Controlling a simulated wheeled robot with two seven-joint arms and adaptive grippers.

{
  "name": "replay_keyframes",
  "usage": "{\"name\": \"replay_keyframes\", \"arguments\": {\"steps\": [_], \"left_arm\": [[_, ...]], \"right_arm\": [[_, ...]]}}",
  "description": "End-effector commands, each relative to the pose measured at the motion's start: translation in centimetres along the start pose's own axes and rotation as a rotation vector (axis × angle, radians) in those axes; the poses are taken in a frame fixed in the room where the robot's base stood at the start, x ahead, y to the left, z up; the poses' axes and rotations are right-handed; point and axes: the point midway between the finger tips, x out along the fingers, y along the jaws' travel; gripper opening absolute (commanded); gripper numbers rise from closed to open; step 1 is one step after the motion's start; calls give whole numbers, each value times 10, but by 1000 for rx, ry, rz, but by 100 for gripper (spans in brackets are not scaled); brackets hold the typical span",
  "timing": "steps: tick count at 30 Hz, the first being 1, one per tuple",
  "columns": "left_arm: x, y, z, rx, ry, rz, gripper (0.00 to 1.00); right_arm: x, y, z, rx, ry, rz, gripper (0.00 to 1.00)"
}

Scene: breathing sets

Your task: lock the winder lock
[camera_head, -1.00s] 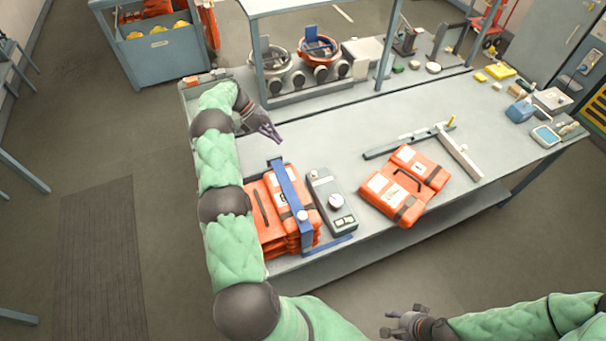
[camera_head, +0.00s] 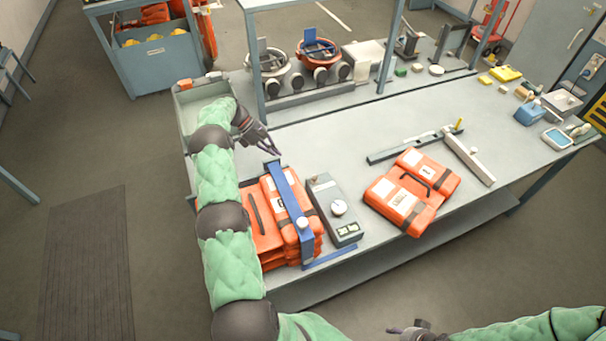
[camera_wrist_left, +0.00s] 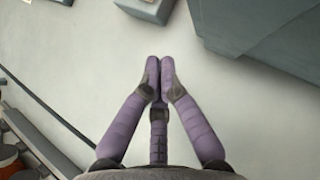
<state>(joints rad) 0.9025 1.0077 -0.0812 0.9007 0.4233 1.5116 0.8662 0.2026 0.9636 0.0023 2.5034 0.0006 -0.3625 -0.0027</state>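No part is plainly marked as the winder lock, so I cannot tell which it is. A blue bar (camera_head: 287,195) with a pale knob (camera_head: 302,223) lies across stacked orange cases (camera_head: 262,222). A grey box (camera_head: 330,195) with a round dial (camera_head: 338,208) and a small display stands right of them. Grey rails (camera_head: 412,146) with a yellow upright piece (camera_head: 459,124) lie farther right. My left gripper (camera_head: 268,147) is above the bench behind the orange stack, apart from it. Its fingertips (camera_wrist_left: 160,68) meet, with nothing between them. My right gripper (camera_head: 398,331) is at the bottom edge, partly cut off.
An orange set (camera_head: 405,205) lies on the bench (camera_head: 330,140) in front of the rails. A grey tray (camera_head: 183,115) is at the bench's left end. Round-topped devices (camera_head: 318,55) stand at the back. The bench between the rails and the back row is mostly clear.

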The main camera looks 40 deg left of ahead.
Motion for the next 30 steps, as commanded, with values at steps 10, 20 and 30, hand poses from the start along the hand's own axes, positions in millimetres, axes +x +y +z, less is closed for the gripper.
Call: {"name": "replay_keyframes", "arguments": {"steps": [10, 20, 30], "left_arm": [[26, -1, 1, -1, -3, -4, 0], [87, -1, 1, -1, -2, -4, 0], [123, 0, 24, 1, 0, -2, 0]], "right_arm": [[-3, -1, 0, 0, 0, 0, 44], [-9, -3, 0, 0, 0, 0, 44], [-18, -6, 1, 0, 0, 0, 44]]}}
